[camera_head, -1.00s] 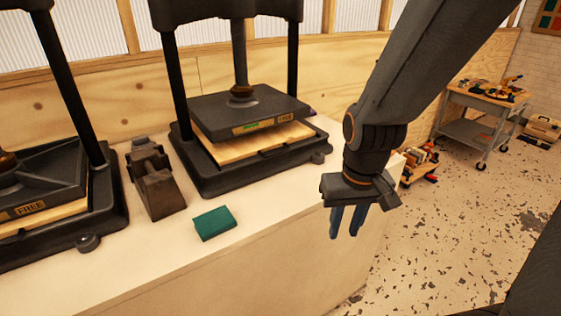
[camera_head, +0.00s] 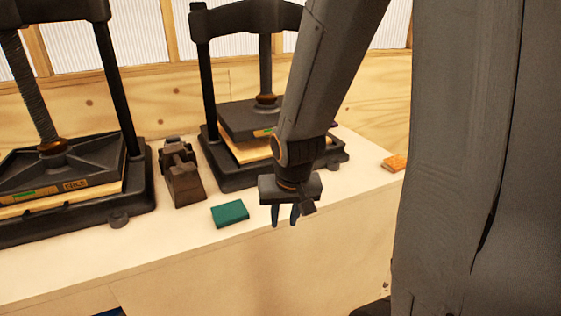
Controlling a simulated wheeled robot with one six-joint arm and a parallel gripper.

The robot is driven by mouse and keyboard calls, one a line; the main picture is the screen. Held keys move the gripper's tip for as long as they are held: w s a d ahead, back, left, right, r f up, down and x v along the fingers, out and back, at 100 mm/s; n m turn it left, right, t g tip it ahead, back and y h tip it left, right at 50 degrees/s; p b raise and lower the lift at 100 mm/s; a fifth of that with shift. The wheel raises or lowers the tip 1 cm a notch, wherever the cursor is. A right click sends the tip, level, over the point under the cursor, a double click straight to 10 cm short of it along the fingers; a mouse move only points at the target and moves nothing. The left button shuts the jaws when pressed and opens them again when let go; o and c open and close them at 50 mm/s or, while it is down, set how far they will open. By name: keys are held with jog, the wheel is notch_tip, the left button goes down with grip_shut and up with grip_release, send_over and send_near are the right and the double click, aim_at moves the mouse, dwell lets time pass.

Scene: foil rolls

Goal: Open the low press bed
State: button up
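Two dark screw presses stand on the pale bench. The left press (camera_head: 70,195) has its plate (camera_head: 75,168) down close over a pale wooden bed (camera_head: 62,204). The right press (camera_head: 225,175) has its plate (camera_head: 240,117) above a wooden bed (camera_head: 252,148), with a narrow gap visible between them. I cannot tell for sure which is the low press. My gripper (camera_head: 285,216) points down, open and empty, in front of the right press. It appears apart from both presses. My arm hides the right part of that press.
A brown-black clamp-like tool (camera_head: 181,175) stands between the presses. A green block (camera_head: 230,213) lies near the bench's front edge, left of my gripper. An orange block (camera_head: 395,162) lies at the right. The front strip of the bench (camera_head: 150,245) is mostly clear.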

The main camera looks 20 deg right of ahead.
jog(key=w+d+m+t, duration=0.1)
jog(key=w+d+m, duration=0.1)
jog(key=w+d, duration=0.1)
jog(key=w+d+f+m+t+b, duration=0.1)
jog(key=w+d+m+t, duration=0.1)
jog(key=w+d, duration=0.1)
jog(key=w+d+m+t, duration=0.2)
jog(key=w, duration=0.3)
jog(key=shift+w+d+f+b, duration=0.35)
jog(key=shift+d+f, duration=0.05)
jog(key=w+d+m+t, duration=0.2)
jog(key=w+d+m+t+b, duration=0.1)
jog(key=w+m, duration=0.1)
jog(key=shift+w+d+r, duration=0.1)
jog(key=shift+d+r, duration=0.25)
jog(key=shift+d, duration=0.05)
jog(key=d+m+t, duration=0.1)
jog(key=w+d+r+m+t, duration=0.1)
jog(key=w+d+r+m+t+b, duration=0.1)
jog(key=shift+m+y, duration=0.4)
jog(key=shift+m+t, duration=0.4)
jog(key=shift+t, duration=0.1)
jog(key=shift+r+p+x, duration=0.15)
jog(key=shift+p+x, duration=0.2)
jog(key=shift+x, duration=1.6)
jog(key=shift+r+p+x, duration=0.15)
jog(key=shift+p+x, duration=0.15)
jog(key=shift+x, duration=1.65)
jog(key=shift+d, duration=0.15)
grip_shut()
